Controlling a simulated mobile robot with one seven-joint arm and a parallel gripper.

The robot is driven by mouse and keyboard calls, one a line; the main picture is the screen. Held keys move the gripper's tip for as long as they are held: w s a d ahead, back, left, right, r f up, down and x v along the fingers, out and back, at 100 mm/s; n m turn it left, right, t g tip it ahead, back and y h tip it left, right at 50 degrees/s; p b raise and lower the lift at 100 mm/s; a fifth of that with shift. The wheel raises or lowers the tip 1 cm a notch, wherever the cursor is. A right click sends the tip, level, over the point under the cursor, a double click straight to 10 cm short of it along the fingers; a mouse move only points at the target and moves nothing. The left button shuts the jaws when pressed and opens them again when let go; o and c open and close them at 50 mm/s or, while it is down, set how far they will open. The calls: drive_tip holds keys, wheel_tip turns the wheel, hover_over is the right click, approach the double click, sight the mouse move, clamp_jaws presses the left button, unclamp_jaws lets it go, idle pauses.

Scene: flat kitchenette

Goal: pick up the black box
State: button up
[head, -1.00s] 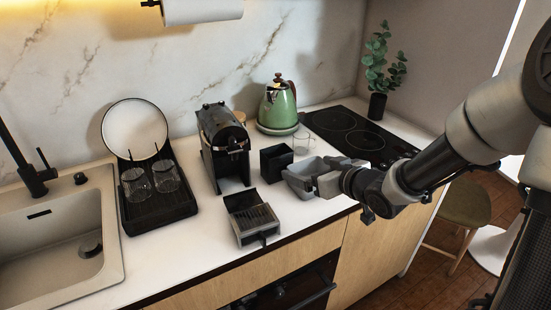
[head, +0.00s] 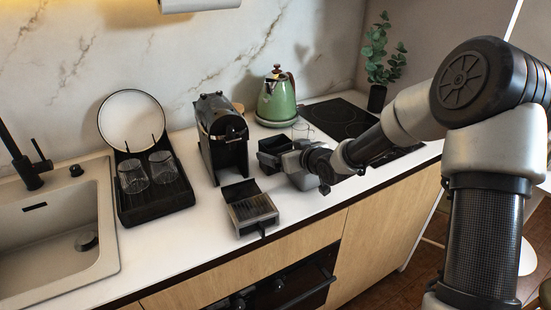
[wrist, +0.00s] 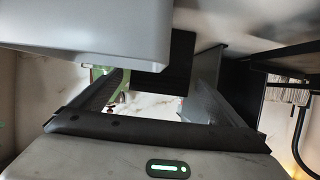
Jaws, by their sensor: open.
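The black box (head: 274,144) is a small dark open-topped box. It stands on the white counter between the coffee machine and the kettle, and my gripper hides much of it in the head view. My gripper (head: 284,160) is open at the box's front right side. I cannot tell whether it touches the box. In the wrist view my two fingers (wrist: 160,95) are spread apart, and a dark surface shows between them, likely the box.
The black coffee machine (head: 221,135) stands just left of the box. The green kettle (head: 276,100) and a clear glass (head: 302,130) are behind. A hob (head: 345,118) is to the right, a dish rack (head: 153,190) to the left.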

sight(280, 143)
drive_tip(key=x, duration=0.2)
drive_tip(key=shift+w+a+f, duration=0.1)
drive_tip(key=shift+w+a, duration=0.05)
drive_tip(key=shift+w, duration=0.05)
drive_tip(key=c, duration=1.2)
